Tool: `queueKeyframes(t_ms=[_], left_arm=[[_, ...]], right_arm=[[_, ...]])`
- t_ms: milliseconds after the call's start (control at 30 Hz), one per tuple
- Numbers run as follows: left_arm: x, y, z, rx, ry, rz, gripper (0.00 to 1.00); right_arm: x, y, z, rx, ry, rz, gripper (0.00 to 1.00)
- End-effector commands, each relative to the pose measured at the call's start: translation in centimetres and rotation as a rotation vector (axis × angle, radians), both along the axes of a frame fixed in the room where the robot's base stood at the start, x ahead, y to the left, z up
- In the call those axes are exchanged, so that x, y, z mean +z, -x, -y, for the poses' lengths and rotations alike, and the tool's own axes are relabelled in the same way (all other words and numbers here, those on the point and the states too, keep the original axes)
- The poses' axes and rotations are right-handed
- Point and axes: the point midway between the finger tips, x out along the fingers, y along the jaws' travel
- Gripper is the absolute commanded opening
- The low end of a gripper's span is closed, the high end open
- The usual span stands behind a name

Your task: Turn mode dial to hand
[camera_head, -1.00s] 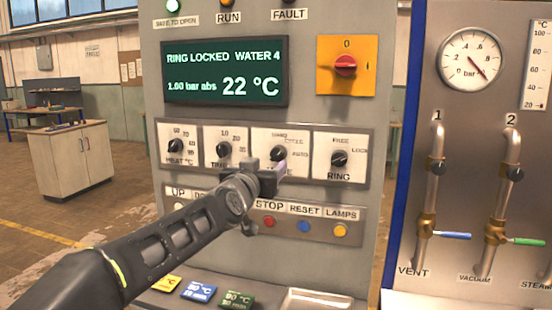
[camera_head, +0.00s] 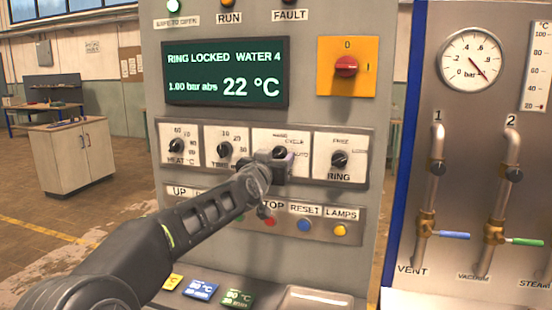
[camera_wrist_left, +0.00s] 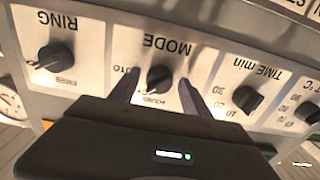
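The mode dial (camera_wrist_left: 160,78) is a black knob on a pale plate, seen upside down in the wrist view under the word MODE. My left gripper (camera_wrist_left: 158,86) is open, with one finger on each side of the knob. Gaps show between knob and fingers; I cannot tell how deep they reach. In the head view my left gripper (camera_head: 284,163) covers most of the dial, and cycle and auto marks show beside it. The dial's exact setting is hard to read. My right gripper is not in view.
The ring dial (camera_head: 339,159) is close on the right and the time dial (camera_head: 224,149) on the left. A row of buttons, including reset (camera_head: 304,225), lies below. The display (camera_head: 227,72) reads RING LOCKED. A red switch (camera_head: 346,66) sits above right.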

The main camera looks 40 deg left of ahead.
Motion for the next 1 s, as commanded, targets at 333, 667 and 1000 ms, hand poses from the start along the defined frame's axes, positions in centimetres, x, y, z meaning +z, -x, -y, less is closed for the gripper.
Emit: queueKeyframes(t_ms=[333,667,1000], left_arm=[[0.01,0.03,0.01,0.000,0.000,0.000,0.26],[0.01,0.03,0.00,0.000,0.000,0.000,0.00],[-0.01,0.03,0.02,0.000,0.027,0.010,0.00]], right_arm=[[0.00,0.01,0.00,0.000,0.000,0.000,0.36],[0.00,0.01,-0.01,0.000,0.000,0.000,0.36],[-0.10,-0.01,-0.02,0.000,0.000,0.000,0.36]])
